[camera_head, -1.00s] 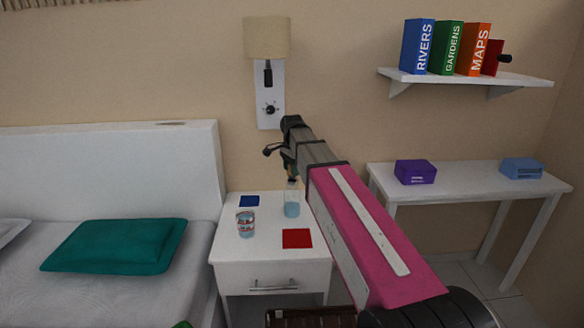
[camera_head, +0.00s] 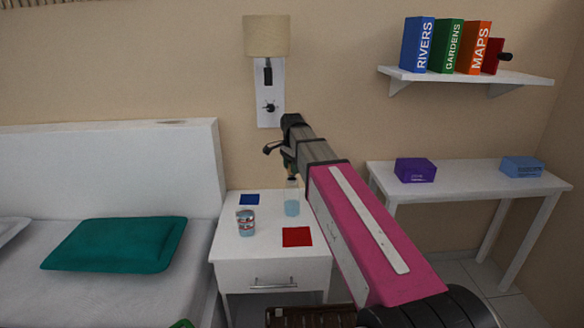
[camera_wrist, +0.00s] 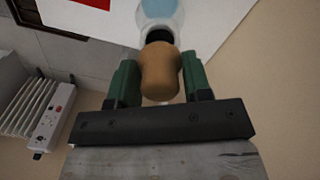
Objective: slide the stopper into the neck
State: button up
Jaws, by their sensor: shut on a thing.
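The clear bottle (camera_head: 292,207) with pale blue liquid stands upright on the white nightstand (camera_head: 228,240). It also shows at the top of the wrist view (camera_wrist: 160,14), with its dark neck opening facing the gripper. The tan cork stopper (camera_wrist: 160,74) is held between the green fingers of my gripper (camera_wrist: 157,80). The stopper's far end overlaps the dark opening; I cannot tell whether it is inside or just above it. In the head view, my gripper (camera_head: 289,163) is right above the bottle, and the arm hides part of it.
A glass (camera_head: 246,223) stands left of the bottle. A wall lamp (camera_head: 267,60) hangs behind. The bed with a teal pillow (camera_head: 115,245) is at left.

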jog(key=shift+f, duration=1.25)
jog(key=o, duration=1.1)
notch_tip(320, 180, up, 11)
jog(key=shift+f, duration=0.15)
